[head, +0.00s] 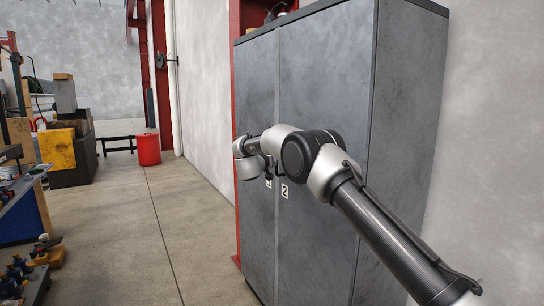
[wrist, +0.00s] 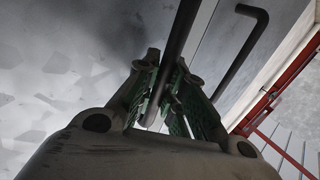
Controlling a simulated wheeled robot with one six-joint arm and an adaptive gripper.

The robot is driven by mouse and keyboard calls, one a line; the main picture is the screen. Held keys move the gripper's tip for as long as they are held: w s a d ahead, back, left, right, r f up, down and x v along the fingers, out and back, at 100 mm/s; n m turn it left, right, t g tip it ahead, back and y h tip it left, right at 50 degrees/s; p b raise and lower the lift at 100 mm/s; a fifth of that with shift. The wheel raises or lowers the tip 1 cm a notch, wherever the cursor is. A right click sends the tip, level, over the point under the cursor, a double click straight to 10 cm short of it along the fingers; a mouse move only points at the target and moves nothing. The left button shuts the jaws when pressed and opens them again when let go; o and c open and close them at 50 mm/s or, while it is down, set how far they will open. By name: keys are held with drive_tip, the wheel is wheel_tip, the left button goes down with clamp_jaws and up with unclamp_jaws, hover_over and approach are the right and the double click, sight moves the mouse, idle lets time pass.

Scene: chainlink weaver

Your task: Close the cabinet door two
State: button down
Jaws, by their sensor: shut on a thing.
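The grey metal cabinet has two tall doors side by side. Door two (head: 320,100) is the right one, with a white "2" label (head: 284,191); it looks flush or nearly flush, and I cannot tell whether a small gap remains. Door one (head: 256,90) is on the left and looks shut. My gripper (head: 270,170) is at handle height near the seam, partly hidden by my arm. In the wrist view my gripper (wrist: 170,95) has its green-padded fingers shut around a dark bar handle (wrist: 182,35), which appears to be door two's. The other door's handle (wrist: 243,52) is beside it, untouched.
A red post (head: 239,215) and a pale wall stand beside the cabinet. The concrete floor (head: 165,230) to the left is open. A blue workbench (head: 22,215), a red bin (head: 148,149) and stacked yellow and dark blocks (head: 62,148) are farther left.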

drive_tip(key=shift+w+d+r, duration=0.1)
drive_tip(key=shift+d+r, duration=0.1)
drive_tip(key=shift+r, duration=0.05)
drive_tip(key=c, duration=1.5)
unclamp_jaws()
drive_tip(key=shift+w+d, duration=0.1)
drive_tip(key=shift+f, duration=0.15)
drive_tip(key=shift+s+a, duration=0.3)
drive_tip(key=shift+s, duration=0.05)
drive_tip(key=v, duration=1.1)
drive_tip(key=shift+s, duration=0.15)
